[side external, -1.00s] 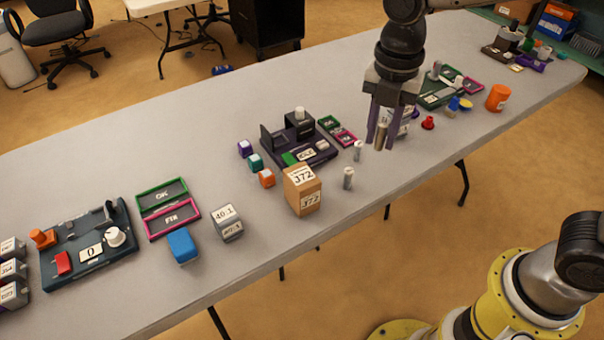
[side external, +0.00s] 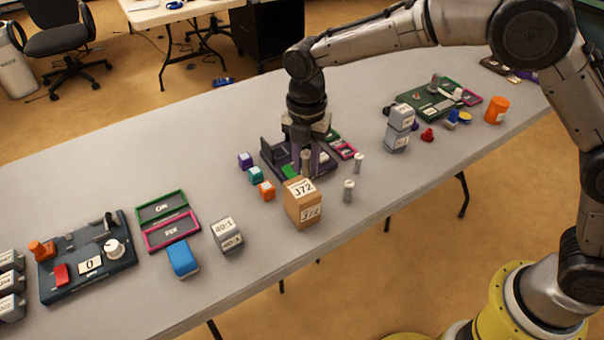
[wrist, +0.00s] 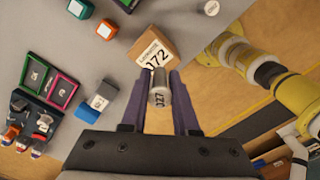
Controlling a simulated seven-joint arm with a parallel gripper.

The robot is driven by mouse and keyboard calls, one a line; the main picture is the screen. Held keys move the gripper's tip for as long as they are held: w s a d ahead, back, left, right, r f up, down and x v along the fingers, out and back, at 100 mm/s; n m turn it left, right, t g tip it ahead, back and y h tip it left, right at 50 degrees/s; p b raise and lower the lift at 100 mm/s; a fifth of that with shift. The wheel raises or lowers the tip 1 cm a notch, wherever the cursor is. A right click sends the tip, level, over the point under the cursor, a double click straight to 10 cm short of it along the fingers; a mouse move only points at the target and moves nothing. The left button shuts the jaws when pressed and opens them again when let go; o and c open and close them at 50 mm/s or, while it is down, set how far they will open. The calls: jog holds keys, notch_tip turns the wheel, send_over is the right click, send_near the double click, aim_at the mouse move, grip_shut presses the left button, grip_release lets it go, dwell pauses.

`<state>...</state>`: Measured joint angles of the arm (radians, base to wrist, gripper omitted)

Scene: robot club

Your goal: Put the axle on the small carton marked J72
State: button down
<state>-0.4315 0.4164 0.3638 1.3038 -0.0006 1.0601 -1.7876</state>
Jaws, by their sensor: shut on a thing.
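My gripper (side external: 306,166) is shut on the axle, a short grey metal cylinder. In the wrist view the axle (wrist: 160,90) sits between the purple fingers, with a printed label on it. The small carton marked J72 (side external: 303,207) is a brown box with white labels, standing upright near the table's front edge. In the side view the axle's lower end shows just above and behind the carton's top. In the wrist view the carton (wrist: 170,38) lies just beyond the axle. I cannot tell whether they touch. Nothing else sits on the carton's visible top.
Two similar grey cylinders (side external: 348,191) stand right of the carton. Orange, teal and purple cubes (side external: 266,190) stand to its left. A dark fixture (side external: 270,158) is behind my gripper. A grey block marked 40:1 (side external: 227,236) stands further left.

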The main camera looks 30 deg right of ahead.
aim_at(302, 188)
jog(key=shift+w+a+f, duration=0.1)
jog(key=shift+w+f, duration=0.2)
jog(key=shift+f, duration=0.1)
jog(key=shift+w+a+f, duration=0.1)
jog(key=shift+w+f, duration=0.05)
jog(key=shift+f, duration=1.5)
jog(key=shift+f, duration=0.2)
jog(key=c, duration=0.7)
grip_release()
jog(key=shift+r, duration=0.1)
notch_tip(302, 188, up, 12)
jog(key=shift+r, duration=0.1)
